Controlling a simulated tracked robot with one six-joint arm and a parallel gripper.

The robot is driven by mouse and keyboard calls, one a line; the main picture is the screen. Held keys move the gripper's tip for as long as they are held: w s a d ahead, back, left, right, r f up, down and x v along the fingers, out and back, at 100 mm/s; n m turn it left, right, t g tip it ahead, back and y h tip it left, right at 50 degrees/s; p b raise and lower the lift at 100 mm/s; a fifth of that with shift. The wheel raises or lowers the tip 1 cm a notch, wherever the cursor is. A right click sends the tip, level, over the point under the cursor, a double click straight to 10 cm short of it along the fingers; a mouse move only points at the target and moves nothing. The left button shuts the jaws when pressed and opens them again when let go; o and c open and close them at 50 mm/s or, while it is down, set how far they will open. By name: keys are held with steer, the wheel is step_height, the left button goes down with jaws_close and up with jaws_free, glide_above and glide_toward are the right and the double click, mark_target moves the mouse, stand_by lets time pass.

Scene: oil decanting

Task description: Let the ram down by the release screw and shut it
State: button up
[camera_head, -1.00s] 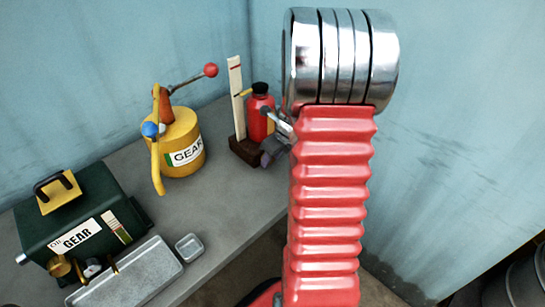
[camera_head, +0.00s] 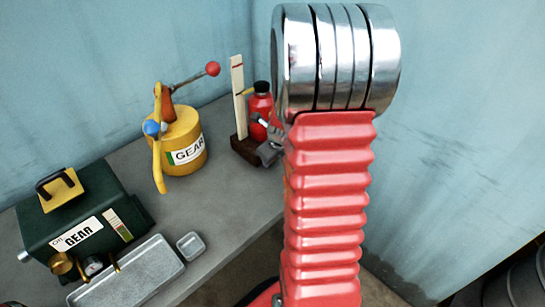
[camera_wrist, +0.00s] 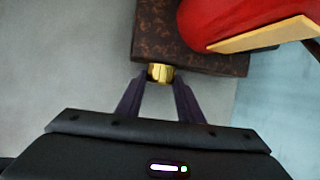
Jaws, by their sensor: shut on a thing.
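The red jack (camera_head: 261,104) with a black top stands upright on a dark brown base (camera_head: 240,150), at the back of the bench in the head view. A pale upright scale (camera_head: 237,85) with red marks stands beside it, and a yellow pointer reaches towards the scale. In the wrist view the brass release screw (camera_wrist: 161,72) sticks out of the base's edge (camera_wrist: 190,58). My gripper (camera_wrist: 161,84) is shut on this screw, one finger on each side. In the head view my arm and gripper (camera_head: 268,152) partly cover the base.
A yellow GEAR can (camera_head: 178,140) with a red-knobbed lever stands left of the jack. A green GEAR box (camera_head: 85,215), a grey tray (camera_head: 135,272) and a small dish (camera_head: 190,246) lie nearer.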

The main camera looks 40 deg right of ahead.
steer(key=o, duration=1.1)
steer(key=shift+v, duration=6.9)
